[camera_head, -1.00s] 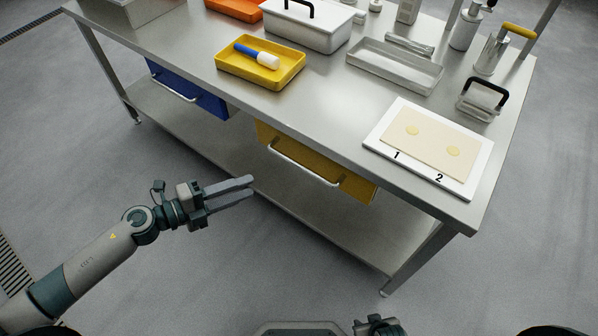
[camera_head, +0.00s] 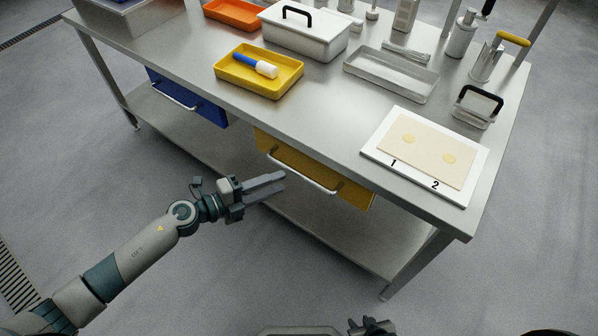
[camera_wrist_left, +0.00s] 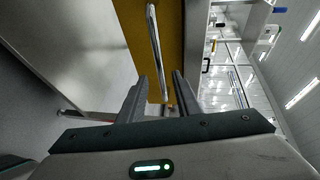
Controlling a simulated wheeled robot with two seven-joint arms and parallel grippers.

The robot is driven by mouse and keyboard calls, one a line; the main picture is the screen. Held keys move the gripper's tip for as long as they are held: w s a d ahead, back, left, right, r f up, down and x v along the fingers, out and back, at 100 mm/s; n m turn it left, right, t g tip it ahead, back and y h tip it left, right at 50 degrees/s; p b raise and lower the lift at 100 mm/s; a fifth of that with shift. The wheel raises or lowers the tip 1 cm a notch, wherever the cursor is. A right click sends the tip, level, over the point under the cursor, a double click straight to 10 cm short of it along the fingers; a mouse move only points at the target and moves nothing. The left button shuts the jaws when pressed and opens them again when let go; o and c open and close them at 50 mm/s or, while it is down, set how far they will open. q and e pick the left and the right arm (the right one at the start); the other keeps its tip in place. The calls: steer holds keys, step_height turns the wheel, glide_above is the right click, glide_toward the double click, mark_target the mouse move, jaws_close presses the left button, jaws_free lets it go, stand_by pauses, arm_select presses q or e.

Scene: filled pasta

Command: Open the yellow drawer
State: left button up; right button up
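The yellow drawer (camera_head: 318,170) hangs under the front edge of the steel table and looks shut. Its silver bar handle (camera_head: 301,176) runs along its front. My left gripper (camera_head: 282,183) is open and empty, its fingertips close to the left part of the handle in the head view. In the left wrist view, the yellow front (camera_wrist_left: 172,45) and the handle (camera_wrist_left: 154,45) lie ahead of the two parted fingers (camera_wrist_left: 158,88); the handle does not appear to be gripped. My right gripper (camera_head: 372,327) is only partly visible at the bottom edge.
A blue drawer (camera_head: 188,98) sits to the left under the table (camera_head: 325,105). A lower shelf (camera_head: 345,232) lies beneath. On top are a yellow tray (camera_head: 232,80), a white board (camera_head: 462,197) with dough and several containers. The floor before the table is clear.

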mark_target(299, 173)
arm_select(q)
steer(key=x, duration=0.8)
jaws_close()
